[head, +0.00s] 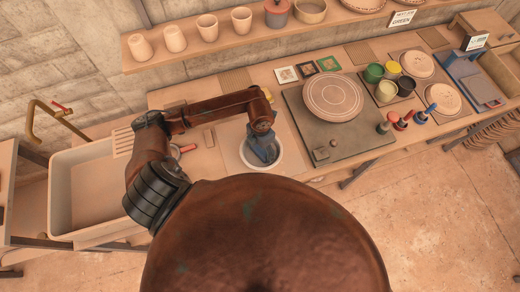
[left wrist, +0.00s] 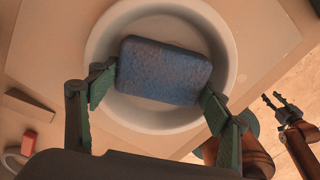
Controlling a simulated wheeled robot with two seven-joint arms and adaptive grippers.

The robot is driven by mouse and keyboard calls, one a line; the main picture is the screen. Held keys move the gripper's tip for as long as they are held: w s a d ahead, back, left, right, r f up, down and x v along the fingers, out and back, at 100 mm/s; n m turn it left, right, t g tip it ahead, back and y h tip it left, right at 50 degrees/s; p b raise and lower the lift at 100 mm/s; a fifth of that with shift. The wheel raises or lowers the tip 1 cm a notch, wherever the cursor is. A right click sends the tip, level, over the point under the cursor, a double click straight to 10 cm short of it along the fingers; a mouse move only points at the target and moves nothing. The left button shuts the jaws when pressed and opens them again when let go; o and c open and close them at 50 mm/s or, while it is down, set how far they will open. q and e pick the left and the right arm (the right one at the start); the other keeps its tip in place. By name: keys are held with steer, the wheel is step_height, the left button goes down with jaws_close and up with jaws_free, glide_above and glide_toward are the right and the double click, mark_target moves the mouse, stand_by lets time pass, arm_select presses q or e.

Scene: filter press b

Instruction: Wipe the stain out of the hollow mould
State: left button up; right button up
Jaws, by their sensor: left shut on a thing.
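The hollow mould is a round white bowl (head: 278,163) on a pale board, and its rim (left wrist: 229,62) shows around the sponge in the left wrist view. My left gripper (head: 262,143) points down into it. In the left wrist view my left gripper (left wrist: 158,80) is shut on a blue sponge (left wrist: 163,70), one finger at each end. The sponge is over or in the hollow; I cannot tell if it touches the bottom. No stain shows on the visible part of the mould. My right gripper (left wrist: 277,104) shows at the right of the left wrist view, its fingers apart and empty.
A sink (head: 85,190) with a brass tap (head: 42,115) is at the left. A grey slab with a round plate (head: 333,97) lies right of the mould. Paint pots (head: 374,73) and stamps stand farther right. A shelf with cups (head: 175,38) runs above the back.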

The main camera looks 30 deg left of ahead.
arm_select(q)
steer(key=shift+s+a, duration=0.25)
steer(key=shift+s, duration=0.4)
steer(key=shift+w+d+b, duration=0.25)
steer(key=shift+w+b, duration=0.05)
steer(key=shift+w, duration=0.35)
steer(key=shift+s, duration=0.15)
steer(key=shift+s+a, duration=0.25)
steer(key=shift+s, duration=0.3)
steer(key=shift+w+d, duration=0.25)
steer(key=shift+w, duration=0.5)
steer(key=shift+s+a, duration=0.25)
steer(key=shift+s, duration=0.45)
steer(key=shift+w, duration=0.15)
